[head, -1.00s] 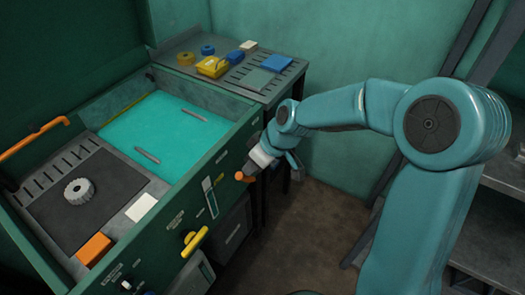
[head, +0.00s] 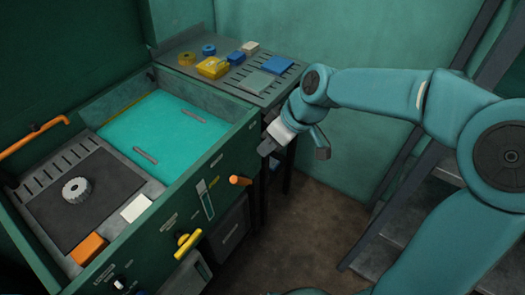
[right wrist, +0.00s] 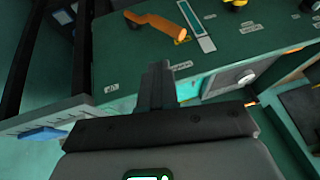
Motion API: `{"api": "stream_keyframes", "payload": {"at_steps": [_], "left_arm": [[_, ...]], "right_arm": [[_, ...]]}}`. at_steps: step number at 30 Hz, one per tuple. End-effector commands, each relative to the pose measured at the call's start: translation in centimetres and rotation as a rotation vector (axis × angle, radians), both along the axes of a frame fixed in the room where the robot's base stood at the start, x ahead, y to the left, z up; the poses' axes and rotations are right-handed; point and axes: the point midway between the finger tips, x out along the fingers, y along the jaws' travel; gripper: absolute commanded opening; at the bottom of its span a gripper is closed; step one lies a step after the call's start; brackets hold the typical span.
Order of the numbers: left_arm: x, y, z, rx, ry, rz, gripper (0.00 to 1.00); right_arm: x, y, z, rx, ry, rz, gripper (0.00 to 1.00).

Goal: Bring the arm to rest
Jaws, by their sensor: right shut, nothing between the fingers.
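My right gripper (head: 266,149) is shut and empty. It hangs in the air beside the right end of the green machine's front panel (head: 215,172), above and to the right of the orange handle (head: 240,180), apart from it. In the right wrist view my dark fingers (right wrist: 157,72) are together with nothing between them, and the orange handle (right wrist: 155,33) lies beyond their tips. My right arm is bent and comes in from the right. My left gripper is not in view.
The green machine has an open basin (head: 165,140), a yellow handle (head: 188,244) and a gear (head: 76,190) on a dark mat. A slotted side table (head: 285,88) with several small items stands behind. A metal rack (head: 425,195) is at right. Floor between is clear.

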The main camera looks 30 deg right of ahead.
Motion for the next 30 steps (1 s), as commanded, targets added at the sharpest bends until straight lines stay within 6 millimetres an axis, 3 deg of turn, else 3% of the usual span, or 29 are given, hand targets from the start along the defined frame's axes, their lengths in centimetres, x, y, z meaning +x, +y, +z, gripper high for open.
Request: {"api": "stream_keyframes", "payload": {"at_steps": [3,10,14,17,20,24,27,30], "left_arm": [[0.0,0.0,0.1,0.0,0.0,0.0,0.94],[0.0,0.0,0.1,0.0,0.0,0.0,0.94],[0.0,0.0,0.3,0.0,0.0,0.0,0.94],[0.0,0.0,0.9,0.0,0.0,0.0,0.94],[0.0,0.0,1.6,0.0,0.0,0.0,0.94],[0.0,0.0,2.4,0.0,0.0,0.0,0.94],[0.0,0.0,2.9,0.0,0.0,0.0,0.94],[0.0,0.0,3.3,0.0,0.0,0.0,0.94]], "right_arm": [[-0.5,-0.2,1.1,-0.001,-0.002,0.0,0.0],[-0.7,-0.3,1.4,0.0,0.0,0.0,0.0],[-0.3,0.2,-0.7,0.008,0.033,-0.02,0.0],[0.3,1.9,-5.8,0.027,0.106,-0.074,0.0],[-0.6,4.6,-12.9,0.046,0.202,-0.153,0.0],[-4.7,8.8,-21.8,0.071,0.331,-0.267,0.0],[-8.8,11.4,-26.1,0.088,0.408,-0.339,0.0],[-12.3,13.2,-28.6,0.101,0.461,-0.394,0.0]]}}
